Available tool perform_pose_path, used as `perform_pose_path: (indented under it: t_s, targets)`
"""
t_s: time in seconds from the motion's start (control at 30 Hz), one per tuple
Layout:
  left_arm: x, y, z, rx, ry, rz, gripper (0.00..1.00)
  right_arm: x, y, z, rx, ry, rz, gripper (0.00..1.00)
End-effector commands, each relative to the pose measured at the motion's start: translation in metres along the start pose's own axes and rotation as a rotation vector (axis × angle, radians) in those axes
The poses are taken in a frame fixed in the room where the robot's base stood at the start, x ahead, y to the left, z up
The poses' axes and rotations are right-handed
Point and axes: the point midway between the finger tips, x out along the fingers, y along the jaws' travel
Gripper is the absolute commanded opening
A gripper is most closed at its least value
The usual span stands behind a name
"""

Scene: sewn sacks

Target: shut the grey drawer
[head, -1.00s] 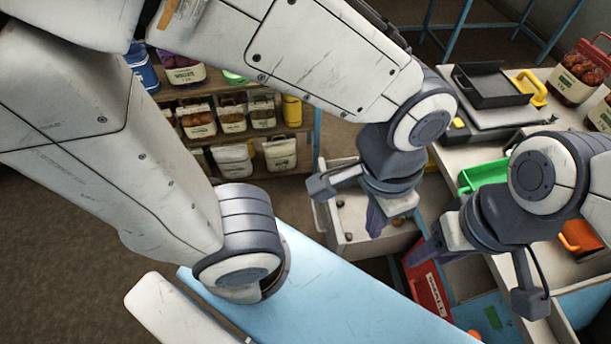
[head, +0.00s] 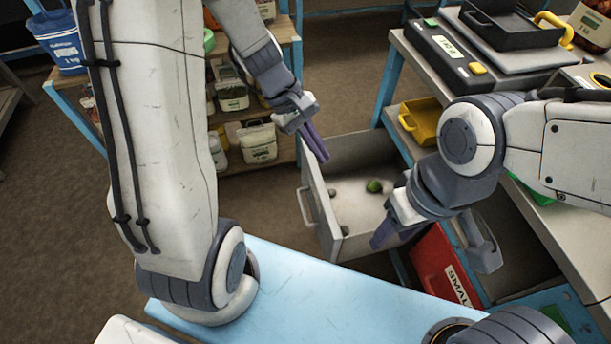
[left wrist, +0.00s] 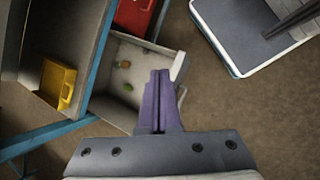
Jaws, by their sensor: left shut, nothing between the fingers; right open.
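The grey drawer (head: 321,212) stands pulled out from under the workbench, its front panel and handle facing left. Several small items, one of them green (head: 374,186), lie inside it. The drawer also shows in the left wrist view (left wrist: 178,68), just beyond my fingertips. My left gripper (head: 322,156) is shut and empty, pointing down near the far end of the drawer's front panel; I cannot tell whether it touches. Its closed purple fingers show in the left wrist view (left wrist: 160,85). My right gripper (head: 435,248) is open, over the near right side of the drawer, hiding part of it.
A red bin (head: 440,268) with a white label sits right of the drawer. A yellow bin (head: 421,121) stands on the bench's lower shelf. A blue surface (head: 300,290) lies in front. Shelves with tubs (head: 258,142) stand behind. Floor left of the drawer is clear.

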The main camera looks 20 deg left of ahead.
Motion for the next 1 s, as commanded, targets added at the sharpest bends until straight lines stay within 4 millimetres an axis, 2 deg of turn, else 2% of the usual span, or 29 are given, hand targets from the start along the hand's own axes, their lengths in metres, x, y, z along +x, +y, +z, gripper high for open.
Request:
perform_pose_path:
  t_s: [0.03, 0.2, 0.3, 0.4, 0.5, 0.67, 0.77, 1.0]
  targets:
    - [0.032, -0.010, -0.048, -0.150, -0.014, 0.059, 0.00, 0.041, 0.003, 0.002, 0.000, 0.000, 0.000, 0.49]
    - [0.066, -0.033, -0.158, -0.584, -0.063, 0.261, 0.00, 0.096, 0.007, 0.005, 0.000, 0.000, 0.000, 0.49]
    - [0.078, -0.051, -0.207, -0.775, -0.088, 0.361, 0.00, 0.119, 0.009, 0.006, -0.001, 0.000, 0.000, 0.49]
    - [0.084, -0.066, -0.240, -0.905, -0.107, 0.432, 0.00, 0.132, 0.010, 0.007, -0.001, 0.000, 0.000, 0.49]
    - [0.087, -0.075, -0.258, -0.979, -0.118, 0.473, 0.00, 0.138, 0.010, 0.007, -0.001, 0.000, 0.000, 0.49]
    - [0.095, -0.074, -0.265, -1.007, -0.124, 0.488, 0.00, 0.142, 0.010, 0.007, -0.001, 0.001, 0.000, 0.49]
    - [0.109, -0.067, -0.266, -1.003, -0.126, 0.484, 0.00, 0.147, 0.011, 0.008, -0.001, 0.001, 0.000, 0.49]
    - [0.156, -0.044, -0.272, -1.001, -0.124, 0.482, 0.00, 0.163, 0.012, 0.009, -0.001, 0.001, 0.000, 0.49]
